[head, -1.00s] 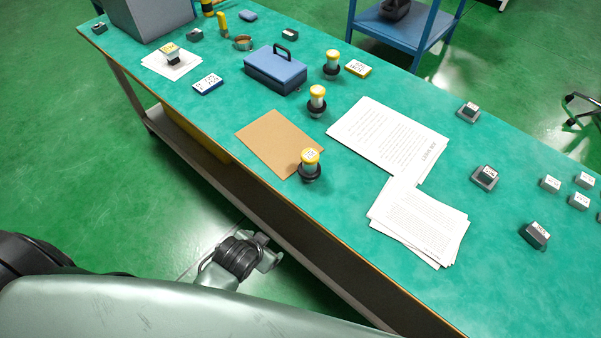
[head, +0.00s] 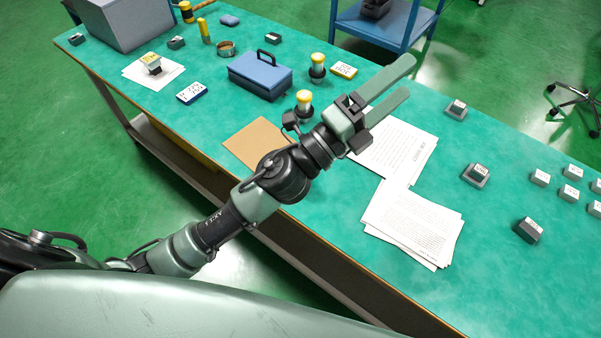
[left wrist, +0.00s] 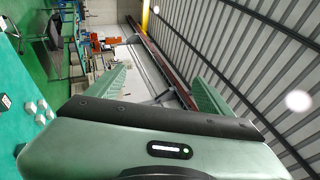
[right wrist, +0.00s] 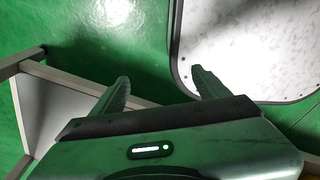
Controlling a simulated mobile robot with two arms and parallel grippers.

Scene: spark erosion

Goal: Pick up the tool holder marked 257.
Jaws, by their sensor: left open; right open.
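Yellow-topped tool holders with black bases stand on the green table: one (head: 317,68) right of the blue box and one (head: 304,103) nearer me. A third, nearest the front edge earlier, is now hidden behind my left arm. Another holder (head: 152,64) with a pale yellow top stands on paper at the left. I cannot read 257 on any of them. My left gripper (head: 408,78) is open and empty above the table, its fingers pointing to the upper right; they also show in the left wrist view (left wrist: 161,75). My right gripper (right wrist: 160,75) is open and empty.
A blue box (head: 260,74) with a handle, a brown sheet (head: 250,139) and white papers (head: 410,222) lie around the holders. Small grey blocks (head: 528,230) stand at the right. The right wrist view shows floor and a pale panel (right wrist: 245,45).

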